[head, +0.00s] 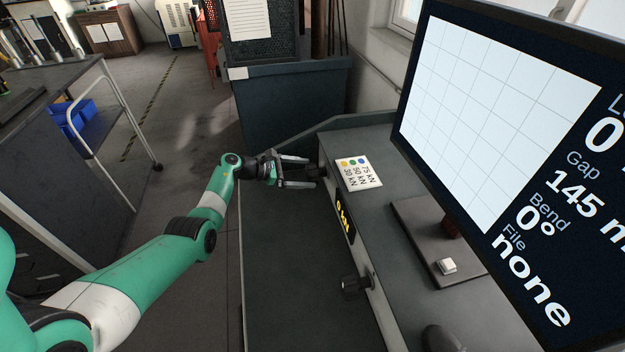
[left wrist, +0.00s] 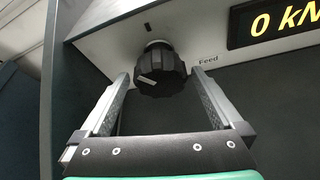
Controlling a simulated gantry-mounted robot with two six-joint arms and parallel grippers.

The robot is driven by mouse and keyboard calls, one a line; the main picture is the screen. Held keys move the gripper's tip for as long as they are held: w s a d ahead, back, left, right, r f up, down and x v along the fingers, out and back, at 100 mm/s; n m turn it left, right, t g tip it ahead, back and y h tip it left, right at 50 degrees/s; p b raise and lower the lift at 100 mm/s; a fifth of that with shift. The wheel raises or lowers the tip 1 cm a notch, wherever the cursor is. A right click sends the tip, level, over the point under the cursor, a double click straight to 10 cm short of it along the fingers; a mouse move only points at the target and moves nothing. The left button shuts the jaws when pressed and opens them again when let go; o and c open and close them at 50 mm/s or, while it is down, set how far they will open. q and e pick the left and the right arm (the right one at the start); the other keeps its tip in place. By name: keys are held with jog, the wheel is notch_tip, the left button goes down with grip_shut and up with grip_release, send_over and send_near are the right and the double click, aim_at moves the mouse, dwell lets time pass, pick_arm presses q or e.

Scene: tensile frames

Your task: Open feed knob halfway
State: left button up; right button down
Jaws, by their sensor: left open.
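The black ribbed feed knob (left wrist: 160,68) sticks out of the panel beside the "Feed" label (left wrist: 208,60) in the left wrist view. A pale line on its face runs roughly sideways. In the head view the knob (head: 315,171) is small and partly hidden at my fingertips. My left gripper (head: 309,172) is open, with one finger on each side of the knob. In the left wrist view gaps show between the fingers and the knob, so it does not look gripped. My right gripper is in neither view.
A yellow "0 kN" display (head: 344,217) sits on the panel, with a second dark knob (head: 353,286) nearer. A colour-dot load card (head: 359,173) lies on the console. A large monitor (head: 500,120) stands at the right. The floor (head: 185,125) left of the console is clear.

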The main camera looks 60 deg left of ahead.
aim_at(307, 172)
pick_arm(q)
jog(key=shift+w+d+f+b, duration=0.1)
jog(key=shift+w+f+b, duration=0.45)
jog(key=shift+w, duration=0.9)
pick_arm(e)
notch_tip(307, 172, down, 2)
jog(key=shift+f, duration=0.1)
pick_arm(q)
jog(key=shift+c, duration=0.2)
